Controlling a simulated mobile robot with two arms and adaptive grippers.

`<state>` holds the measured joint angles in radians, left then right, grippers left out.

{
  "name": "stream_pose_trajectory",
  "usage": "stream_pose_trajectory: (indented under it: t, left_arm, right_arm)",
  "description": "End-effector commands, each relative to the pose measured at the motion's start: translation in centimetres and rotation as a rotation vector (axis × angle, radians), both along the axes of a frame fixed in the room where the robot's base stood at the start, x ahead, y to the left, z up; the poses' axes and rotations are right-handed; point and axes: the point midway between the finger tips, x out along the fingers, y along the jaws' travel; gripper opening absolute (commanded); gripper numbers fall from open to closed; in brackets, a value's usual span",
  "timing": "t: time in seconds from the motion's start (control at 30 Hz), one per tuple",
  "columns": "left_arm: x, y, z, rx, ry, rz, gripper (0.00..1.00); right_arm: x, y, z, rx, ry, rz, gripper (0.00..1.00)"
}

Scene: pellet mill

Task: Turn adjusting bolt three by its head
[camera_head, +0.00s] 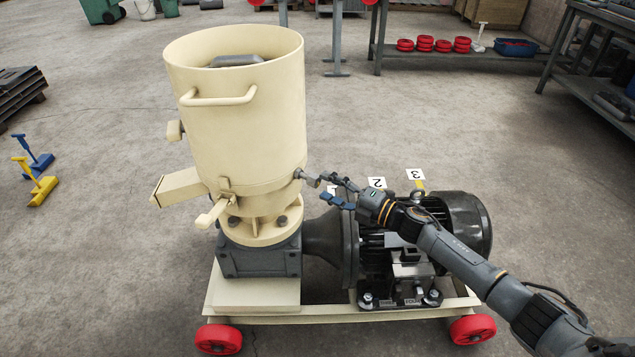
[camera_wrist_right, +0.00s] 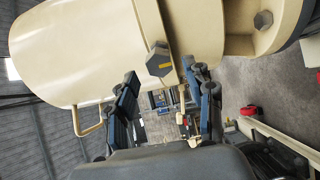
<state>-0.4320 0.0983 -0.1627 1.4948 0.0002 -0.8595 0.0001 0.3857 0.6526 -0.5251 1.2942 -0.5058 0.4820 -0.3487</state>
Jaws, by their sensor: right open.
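The cream pellet mill (camera_head: 235,110) stands on a wheeled base. A bolt (camera_head: 301,174) sticks out of the right side of its drum, low down. In the right wrist view a grey hexagonal bolt head (camera_wrist_right: 159,60) with a yellow mark shows at the drum's rim; I see no number on it. My right gripper (camera_head: 322,188) is open and empty, its fingers pointing at the drum beside the bolt. In the right wrist view the fingertips (camera_wrist_right: 163,80) lie either side of the head's line, and I see no contact. My left gripper is out of view.
Number cards two (camera_head: 377,183) and three (camera_head: 416,174) show behind the dark motor (camera_head: 463,222); a yellow strip is beside three. The mill's handle (camera_head: 218,98) juts forward. A blue tool (camera_head: 38,160) and a yellow tool (camera_head: 39,182) stand on open floor at left.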

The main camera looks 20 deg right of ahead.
Motion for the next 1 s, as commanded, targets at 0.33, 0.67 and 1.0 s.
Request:
stream_pose_trajectory:
  t: [0.33,0.67,1.0]
  left_arm:
    - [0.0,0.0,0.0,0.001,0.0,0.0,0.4]
    - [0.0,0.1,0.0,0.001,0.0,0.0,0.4]
    - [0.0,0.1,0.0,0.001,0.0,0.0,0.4]
  right_arm:
    - [-4.9,-4.0,-0.1,0.0,0.001,0.0,0.53]
    - [-5.6,-4.6,0.0,0.001,-0.001,0.0,0.53]
    - [-5.6,-4.5,-0.2,0.005,0.004,-0.005,0.53]
